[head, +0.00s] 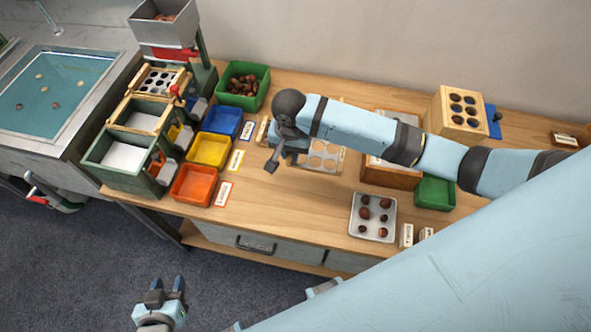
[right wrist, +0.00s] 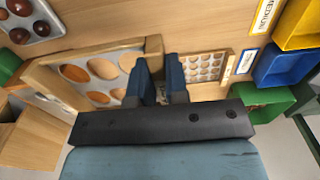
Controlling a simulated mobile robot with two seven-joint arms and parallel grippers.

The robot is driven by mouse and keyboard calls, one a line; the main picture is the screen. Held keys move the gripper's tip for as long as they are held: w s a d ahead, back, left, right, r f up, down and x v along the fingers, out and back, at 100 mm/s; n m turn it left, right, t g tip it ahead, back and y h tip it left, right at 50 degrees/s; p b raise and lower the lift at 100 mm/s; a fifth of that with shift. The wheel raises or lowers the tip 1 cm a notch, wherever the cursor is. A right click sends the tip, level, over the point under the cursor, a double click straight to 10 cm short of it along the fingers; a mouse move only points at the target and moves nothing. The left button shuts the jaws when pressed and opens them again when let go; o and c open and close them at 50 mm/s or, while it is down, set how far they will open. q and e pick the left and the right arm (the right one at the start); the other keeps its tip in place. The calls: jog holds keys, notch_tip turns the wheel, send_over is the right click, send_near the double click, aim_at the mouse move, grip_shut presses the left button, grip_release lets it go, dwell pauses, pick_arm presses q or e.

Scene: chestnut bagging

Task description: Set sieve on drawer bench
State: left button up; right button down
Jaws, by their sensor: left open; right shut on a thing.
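My right gripper (head: 284,152) is shut on the wooden frame of a sieve (head: 323,157) over the middle of the drawer bench (head: 290,205). In the right wrist view the sieve (right wrist: 103,70) extends left of the fingers, showing a pale plate with large round holes. I cannot tell whether it touches the bench top. A second sieve (right wrist: 205,67), with smaller holes, lies on the bench beyond the fingers. My arm covers part of the held sieve in the head view. My left gripper (head: 167,286) is open and empty, low over the floor in front of the bench.
Orange (head: 194,185), yellow (head: 209,150) and blue (head: 222,121) bins line the bench's left side. A green bin (head: 243,86) holds chestnuts behind them. A metal tray (head: 373,217) of chestnuts lies at right. Bare wood shows along the front middle.

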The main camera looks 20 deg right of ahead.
send_over(292, 183)
notch_tip(292, 183, down, 9)
jog(key=shift+w+r, duration=0.1)
pick_arm(q)
jog(key=shift+f+b, duration=0.4)
jog(key=shift+f, duration=0.2)
pick_arm(e)
jog(key=shift+f, duration=2.25)
jog(key=shift+f, duration=0.1)
jog(key=c, duration=1.1)
grip_release()
